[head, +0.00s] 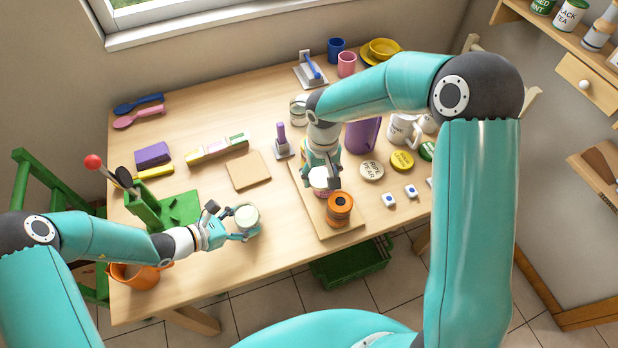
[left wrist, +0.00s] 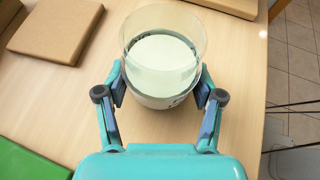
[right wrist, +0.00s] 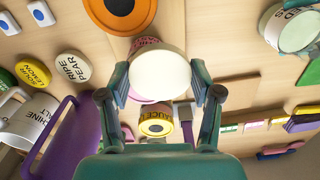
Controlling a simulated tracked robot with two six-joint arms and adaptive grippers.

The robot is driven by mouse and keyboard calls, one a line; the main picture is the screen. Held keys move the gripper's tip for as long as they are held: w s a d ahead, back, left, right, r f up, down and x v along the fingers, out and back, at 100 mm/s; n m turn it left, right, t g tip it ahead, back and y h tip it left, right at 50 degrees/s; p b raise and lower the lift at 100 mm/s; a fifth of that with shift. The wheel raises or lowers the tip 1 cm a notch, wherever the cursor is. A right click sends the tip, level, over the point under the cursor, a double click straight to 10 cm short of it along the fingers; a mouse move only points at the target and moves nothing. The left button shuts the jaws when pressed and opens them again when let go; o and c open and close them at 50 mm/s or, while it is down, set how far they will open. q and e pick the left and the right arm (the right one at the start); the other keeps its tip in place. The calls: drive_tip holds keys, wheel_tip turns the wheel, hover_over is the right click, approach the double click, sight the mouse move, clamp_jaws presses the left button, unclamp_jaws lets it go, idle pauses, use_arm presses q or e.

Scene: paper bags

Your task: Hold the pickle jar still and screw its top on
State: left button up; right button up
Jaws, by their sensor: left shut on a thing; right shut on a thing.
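A clear-walled jar (left wrist: 163,50) with a pale green surface inside and an open rim is between the fingers of my left gripper (left wrist: 160,98). In the head view this jar (head: 247,217) stands near the table's front, left of the board, with my left gripper (head: 236,228) around its side. My right gripper (right wrist: 158,92) is shut on a round white top (right wrist: 158,79), its face turned to the wrist camera. In the head view my right gripper (head: 322,177) is over the wooden board, right of the jar. The jar's label is mostly hidden.
An orange jar (head: 340,207) stands on the wooden board (head: 320,226). A pink-labelled thing (right wrist: 145,43) is partly hidden behind the white top. A tan square board (head: 248,171) and a green holder (head: 147,209) flank the left-held jar. Clear table lies between jar and board.

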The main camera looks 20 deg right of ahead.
drive_tip(key=shift+r+m, duration=0.3)
drive_tip(key=shift+m, duration=0.9)
drive_tip(key=a+m, duration=0.1)
drive_tip(key=w+a+r+m, duration=0.1)
drive_tip(key=shift+a+m, duration=0.3)
drive_tip(key=shift+a, duration=0.05)
drive_tip(key=a+r+m, duration=0.1)
drive_tip(key=a+r, duration=0.1)
drive_tip(key=a, duration=0.5)
drive_tip(key=n, duration=0.2)
approach(243, 207)
wheel_tip(243, 207, up, 2)
drive_tip(key=s, duration=0.2)
drive_tip(key=shift+s, duration=0.15)
drive_tip(key=shift+f, duration=2.75)
drive_tip(key=shift+f, duration=1.25)
